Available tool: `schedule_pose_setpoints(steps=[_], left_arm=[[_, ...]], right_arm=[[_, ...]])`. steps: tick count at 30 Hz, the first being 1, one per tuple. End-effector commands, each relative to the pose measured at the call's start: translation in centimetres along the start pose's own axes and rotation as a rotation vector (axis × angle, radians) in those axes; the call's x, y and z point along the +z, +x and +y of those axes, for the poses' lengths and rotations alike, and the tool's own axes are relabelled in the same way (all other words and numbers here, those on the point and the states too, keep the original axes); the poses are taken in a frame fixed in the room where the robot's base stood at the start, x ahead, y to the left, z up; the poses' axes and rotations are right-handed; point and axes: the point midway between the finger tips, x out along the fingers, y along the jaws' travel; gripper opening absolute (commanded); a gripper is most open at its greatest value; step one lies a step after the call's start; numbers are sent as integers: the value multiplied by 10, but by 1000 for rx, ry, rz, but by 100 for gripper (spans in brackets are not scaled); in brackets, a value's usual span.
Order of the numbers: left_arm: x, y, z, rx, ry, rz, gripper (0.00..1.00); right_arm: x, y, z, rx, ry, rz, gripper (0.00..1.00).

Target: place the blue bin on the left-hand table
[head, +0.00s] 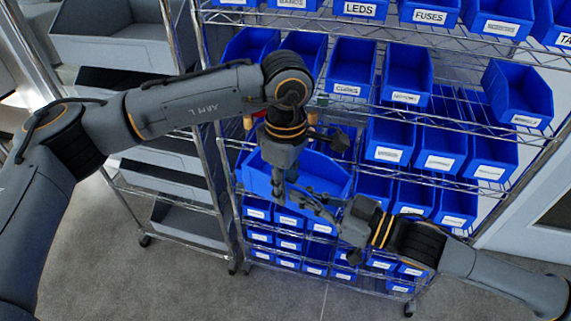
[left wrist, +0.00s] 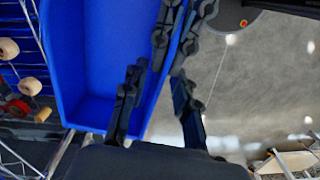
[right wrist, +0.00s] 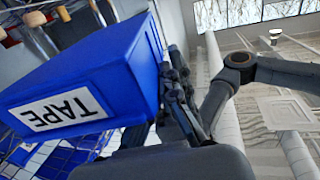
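The blue bin (head: 326,177) is in front of the wire rack in the head view, tilted, with both grippers at its near wall. Its label reads TAPE in the right wrist view (right wrist: 58,110), and its empty inside shows in the left wrist view (left wrist: 100,60). My left gripper (left wrist: 158,88) is open, fingers apart, one over the bin's inside and one outside the wall. My right gripper (head: 318,204) has its fingers close together on either side of the same wall, appearing shut on it; they show at the top of the left wrist view (left wrist: 172,60).
A wire rack (head: 440,128) full of labelled blue bins stands close behind. A rack of grey bins (head: 185,155) stands to its left. Open floor (head: 110,260) lies in front. Wooden-handled tools (left wrist: 12,50) are beside the bin in the left wrist view. No table is clearly visible.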

Motion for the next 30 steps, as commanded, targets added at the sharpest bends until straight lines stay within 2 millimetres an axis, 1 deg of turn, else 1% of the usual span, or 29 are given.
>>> schedule_pose_setpoints(steps=[1,3,6,16,17,18,21,26,27,29,30], left_arm=[[0,7,0,-2,0,-1,29],[0,14,0,-1,-1,-1,29],[0,20,0,0,0,-1,29],[0,24,0,0,0,-1,29],[0,24,0,0,0,-1,25],[0,24,0,0,0,-1,17],[0,24,0,0,0,-1,0],[0,24,0,1,0,-1,0],[0,23,0,1,0,-1,0],[0,23,0,1,-1,-2,0],[0,23,0,1,-1,-2,0]], right_arm=[[0,0,0,0,-1,1,0],[-1,0,0,0,-1,1,0],[0,0,0,0,-1,1,0],[0,0,0,0,-1,1,0],[0,0,0,0,-1,1,0],[0,0,0,0,-1,1,0],[0,0,0,0,-1,1,0],[0,0,0,0,-1,1,0],[0,0,0,0,0,1,10],[0,0,0,0,0,1,22],[0,0,0,0,0,1,31]])
